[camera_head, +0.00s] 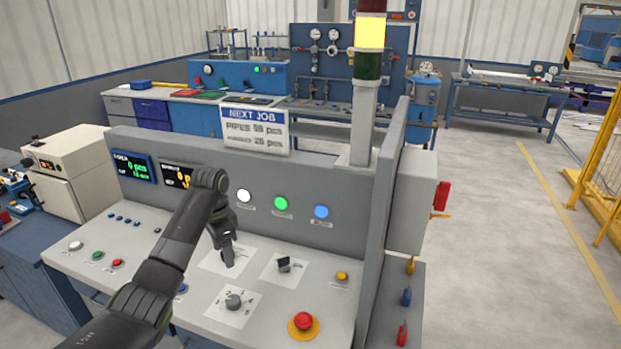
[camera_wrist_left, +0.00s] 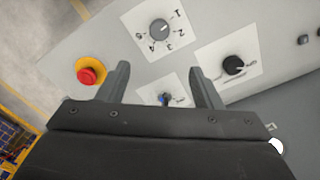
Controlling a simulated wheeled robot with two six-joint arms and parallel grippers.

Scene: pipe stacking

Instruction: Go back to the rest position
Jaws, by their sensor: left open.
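My left gripper (camera_head: 227,256) hangs above the sloping control panel (camera_head: 180,232) in the head view. In the left wrist view its two fingers (camera_wrist_left: 162,84) stand apart with nothing held between them. A small switch on a white plate (camera_wrist_left: 165,99) shows in the gap beyond the fingers. A numbered grey selector knob (camera_wrist_left: 159,29) and a black knob (camera_wrist_left: 233,65) lie beyond the fingertips. The selector (camera_head: 233,301) also shows in the head view, below the gripper. My right gripper is not in view.
A red mushroom button (camera_head: 303,320) sits at the panel's front right. White, green (camera_head: 281,203) and blue buttons line the upright back panel. A signal tower (camera_head: 368,60) glows yellow behind it. A beige box (camera_head: 65,170) stands at left. Open floor lies right.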

